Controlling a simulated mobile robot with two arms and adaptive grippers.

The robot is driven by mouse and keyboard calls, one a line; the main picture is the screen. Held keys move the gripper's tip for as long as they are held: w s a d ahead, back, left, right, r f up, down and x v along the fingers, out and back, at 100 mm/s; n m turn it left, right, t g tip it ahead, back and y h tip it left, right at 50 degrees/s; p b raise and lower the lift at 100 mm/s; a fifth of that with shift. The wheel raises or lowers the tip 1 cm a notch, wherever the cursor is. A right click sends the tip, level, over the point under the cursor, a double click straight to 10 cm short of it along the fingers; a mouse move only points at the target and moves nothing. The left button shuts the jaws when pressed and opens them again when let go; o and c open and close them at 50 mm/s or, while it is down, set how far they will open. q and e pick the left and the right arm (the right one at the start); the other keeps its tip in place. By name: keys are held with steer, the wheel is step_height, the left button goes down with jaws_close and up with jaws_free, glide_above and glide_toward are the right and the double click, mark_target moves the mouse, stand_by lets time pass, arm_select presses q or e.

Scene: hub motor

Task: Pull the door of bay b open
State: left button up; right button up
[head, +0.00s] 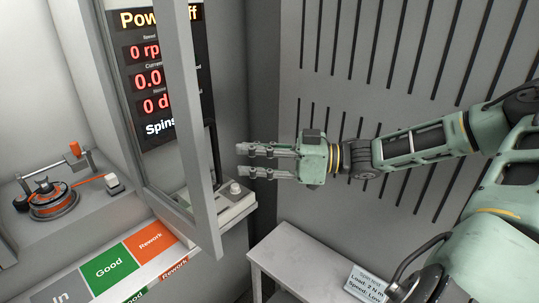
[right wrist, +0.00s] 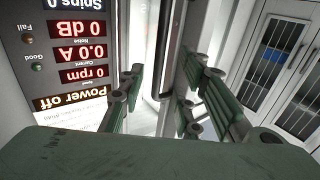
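A grey-framed door (head: 186,110) with a clear pane stands at the left of the head view, in front of a bay with a readout. I cannot read a bay letter. A dark upright bar (head: 214,155), which looks like its handle, runs beside the frame. My right gripper (head: 241,160) points left toward this bar, its two fingers apart and empty. In the right wrist view its fingers (right wrist: 158,95) are spread, with a grey upright edge (right wrist: 167,45) beyond and between them. Contact cannot be made out. My left gripper is not in view.
The readout panel (head: 150,75) says power off. A ledge carries In, Good and Rework areas (head: 110,268). A fixture with an orange-wound motor (head: 52,200) stands at the left. A small box with a knob (head: 236,190) sits below my gripper. A grey table (head: 290,262) stands lower right.

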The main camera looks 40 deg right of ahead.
steer(key=v, duration=0.3)
steer(key=shift+s+d, duration=0.25)
steer(key=shift+s, duration=0.05)
steer(key=shift+f, duration=0.1)
